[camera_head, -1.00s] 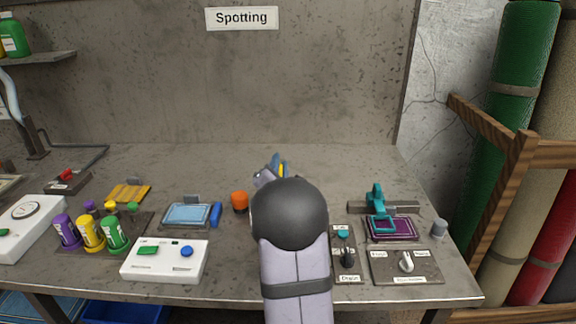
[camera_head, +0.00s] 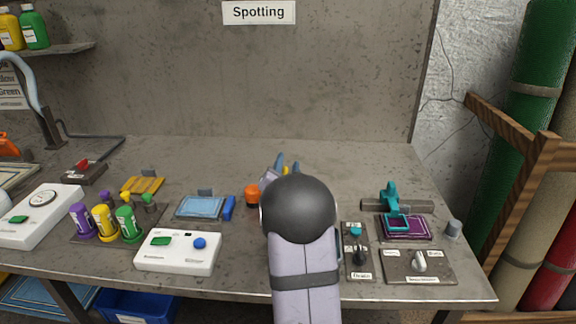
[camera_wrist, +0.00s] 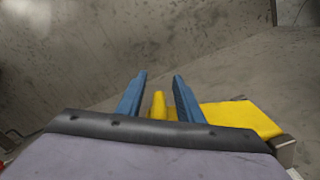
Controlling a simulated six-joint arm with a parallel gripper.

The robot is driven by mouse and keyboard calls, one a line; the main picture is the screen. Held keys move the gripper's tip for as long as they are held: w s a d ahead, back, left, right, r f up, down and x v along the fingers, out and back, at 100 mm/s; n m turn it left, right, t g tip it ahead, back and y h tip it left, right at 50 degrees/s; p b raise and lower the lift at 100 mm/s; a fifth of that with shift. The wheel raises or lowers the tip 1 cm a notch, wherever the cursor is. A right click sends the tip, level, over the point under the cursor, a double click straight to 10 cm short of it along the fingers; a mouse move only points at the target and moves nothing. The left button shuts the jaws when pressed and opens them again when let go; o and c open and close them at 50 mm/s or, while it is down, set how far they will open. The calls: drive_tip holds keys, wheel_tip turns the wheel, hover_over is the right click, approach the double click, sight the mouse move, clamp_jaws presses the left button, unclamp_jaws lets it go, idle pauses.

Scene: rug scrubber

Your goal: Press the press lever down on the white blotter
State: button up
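A teal frame-shaped lever (camera_head: 392,210) stands raised over a purple mat (camera_head: 412,229) at the right of the bench. I cannot tell whether it is the press lever. A yellow block with an upright peg (camera_wrist: 240,118) shows in the wrist view, just beyond my gripper; a bit of yellow (camera_head: 285,171) also shows beside the fingers in the head view. My gripper (camera_wrist: 159,75) is open, its two blue fingers apart, with the yellow peg seen in the gap and not visibly clamped. My arm hides the area below it in the head view. I cannot make out a white blotter.
An orange cup (camera_head: 251,194) and a blue pad (camera_head: 201,207) lie left of my arm. A white box with green and blue buttons (camera_head: 178,252) is in front. The bench's back is clear.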

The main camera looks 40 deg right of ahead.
drive_tip(key=b+v, duration=0.1)
drive_tip(key=v, duration=0.6)
idle(0.5)
drive_tip(key=shift+s+a, duration=0.15)
drive_tip(key=shift+r, duration=0.25)
clamp_jaws()
drive_tip(key=a+r+t+p, duration=0.1)
drive_tip(key=a+r+p, duration=0.2)
drive_tip(key=r, duration=0.5)
drive_tip(key=a+r+t+p, duration=0.1)
drive_tip(key=a+r+p, duration=0.15)
drive_tip(key=r, duration=0.55)
drive_tip(key=s+a+f+m+g+y, duration=0.1)
drive_tip(key=s+f+m, duration=0.2)
drive_tip(key=m, duration=1.2)
drive_tip(key=s+a+f+m+g+y+p, duration=0.1)
drive_tip(key=f+m, duration=0.6)
drive_tip(key=m, duration=0.8)
drive_tip(key=shift+s+f+m+g, duration=0.25)
drive_tip(key=shift+s+m+g, duration=0.05)
drive_tip(key=shift+s+g, duration=0.55)
